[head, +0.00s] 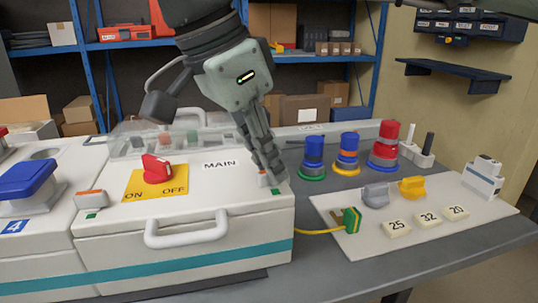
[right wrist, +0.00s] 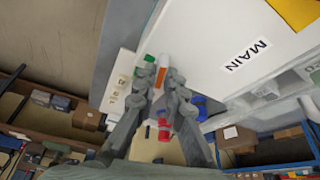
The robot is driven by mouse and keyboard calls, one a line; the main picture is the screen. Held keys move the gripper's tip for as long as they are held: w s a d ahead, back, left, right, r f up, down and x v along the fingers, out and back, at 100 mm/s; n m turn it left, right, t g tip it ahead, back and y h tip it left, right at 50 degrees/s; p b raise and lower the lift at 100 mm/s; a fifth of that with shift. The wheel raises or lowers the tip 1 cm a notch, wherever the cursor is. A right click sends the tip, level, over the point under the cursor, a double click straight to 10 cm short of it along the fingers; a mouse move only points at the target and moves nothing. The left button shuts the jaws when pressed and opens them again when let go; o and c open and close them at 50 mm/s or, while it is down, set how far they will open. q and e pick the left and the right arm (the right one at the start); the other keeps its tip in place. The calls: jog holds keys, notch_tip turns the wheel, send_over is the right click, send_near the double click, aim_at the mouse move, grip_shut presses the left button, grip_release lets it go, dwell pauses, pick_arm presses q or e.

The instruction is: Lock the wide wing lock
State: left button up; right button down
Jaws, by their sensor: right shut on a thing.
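A white and orange wing lock (head: 263,180) sits at the front right corner of the white MAIN box (head: 220,198), beside a small green mark. My right gripper (head: 268,170) reaches down over it and hides most of it. In the right wrist view the lock (right wrist: 161,75) shows its orange top between the two fingertips (right wrist: 158,88), and the gripper is shut on it. A second wing lock (head: 90,199), grey-white with an orange top, sits at the front left corner of the lid, above a green mark. My left gripper is in no view.
A red switch (head: 156,168) stands on a yellow ON/OFF plate. A white handle (head: 187,239) juts from the box front. To the right, a white board (head: 345,244) bears a green plug, grey and yellow knobs and numbered blocks. Blue and red socket plugs (head: 384,150) stand behind it.

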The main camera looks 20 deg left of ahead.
jog(key=shift+r+m+g+h+p, duration=0.1)
jog(key=shift+m+g+h+p, duration=0.25)
jog(key=shift+m, duration=0.75)
jog(key=shift+a+m, duration=0.1)
jog(key=shift+m, duration=0.3)
jog(key=shift+w+g, duration=0.1)
jog(key=shift+g, duration=0.15)
jog(key=shift+m, duration=0.3)
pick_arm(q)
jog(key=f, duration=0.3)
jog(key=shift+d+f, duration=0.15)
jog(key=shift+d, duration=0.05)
pick_arm(e)
jog(key=c, duration=1.6)
grip_release()
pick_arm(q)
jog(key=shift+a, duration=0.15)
